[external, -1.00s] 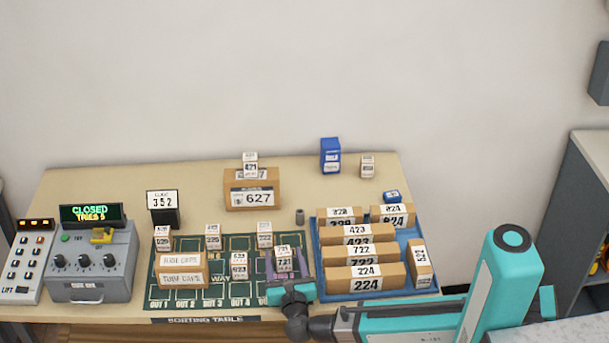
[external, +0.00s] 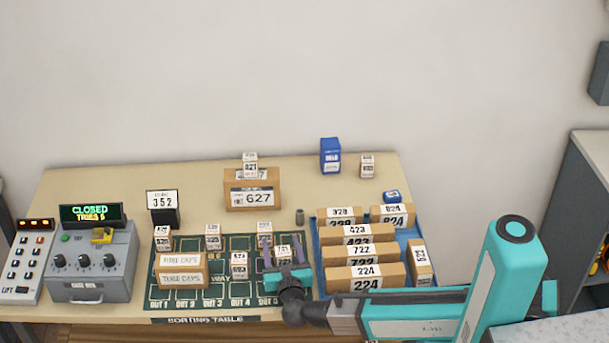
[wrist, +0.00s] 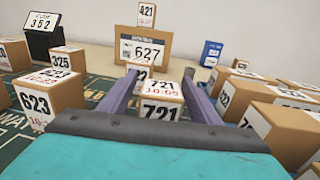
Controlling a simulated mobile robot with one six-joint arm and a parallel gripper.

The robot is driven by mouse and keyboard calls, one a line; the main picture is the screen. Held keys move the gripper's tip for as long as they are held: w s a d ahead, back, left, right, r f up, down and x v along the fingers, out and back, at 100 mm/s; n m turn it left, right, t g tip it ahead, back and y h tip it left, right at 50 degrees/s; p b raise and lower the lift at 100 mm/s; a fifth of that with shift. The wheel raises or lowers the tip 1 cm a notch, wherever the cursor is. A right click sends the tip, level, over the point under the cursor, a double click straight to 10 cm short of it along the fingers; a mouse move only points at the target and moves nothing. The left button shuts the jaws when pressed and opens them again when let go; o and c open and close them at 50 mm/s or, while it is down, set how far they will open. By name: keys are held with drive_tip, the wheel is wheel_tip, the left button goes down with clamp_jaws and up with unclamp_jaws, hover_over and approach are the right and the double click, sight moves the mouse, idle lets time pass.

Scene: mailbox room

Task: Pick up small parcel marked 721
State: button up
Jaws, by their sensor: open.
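The small parcel marked 721 (wrist: 162,100) is a brown box with white labels. It stands on the green sorting mat, and in the wrist view it sits between the two purple fingers of my gripper (wrist: 160,82). The fingers are open, one on each side of it, and I cannot tell whether either touches it. In the external view my gripper (external: 280,250) is at the right part of the mat, with parcel 721 (external: 284,252) between its fingers and partly hidden by the gripper body.
Parcel 623 (wrist: 46,97) stands to the left on the mat. A blue tray (external: 318,262) with several long parcels lies close on the right. A parcel marked 722 stands just behind 721. A large 627 box (external: 252,190) is farther back.

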sight(286, 263)
drive_tip(key=c, duration=1.2)
drive_tip(key=shift+r, duration=0.2)
drive_tip(key=shift+r+b, duration=0.6)
drive_tip(key=shift+r, duration=0.85)
drive_tip(key=s, duration=0.3)
drive_tip(key=s+b, duration=0.1)
drive_tip(key=s, duration=0.2)
drive_tip(key=s+d+b, duration=0.1)
drive_tip(key=s, duration=0.2)
drive_tip(key=shift+r, duration=0.1)
drive_tip(key=s+p, duration=0.1)
drive_tip(key=s, duration=0.1)
drive_tip(key=s+p, duration=0.4)
drive_tip(key=s, duration=0.1)
drive_tip(key=shift+s+d+r, duration=0.1)
drive_tip(key=shift+d+r, duration=0.1)
drive_tip(key=shift+d, duration=0.1)
drive_tip(key=shift+s+d+f+p, duration=0.15)
drive_tip(key=shift+s+p, duration=0.2)
drive_tip(key=shift+s, duration=0.55)
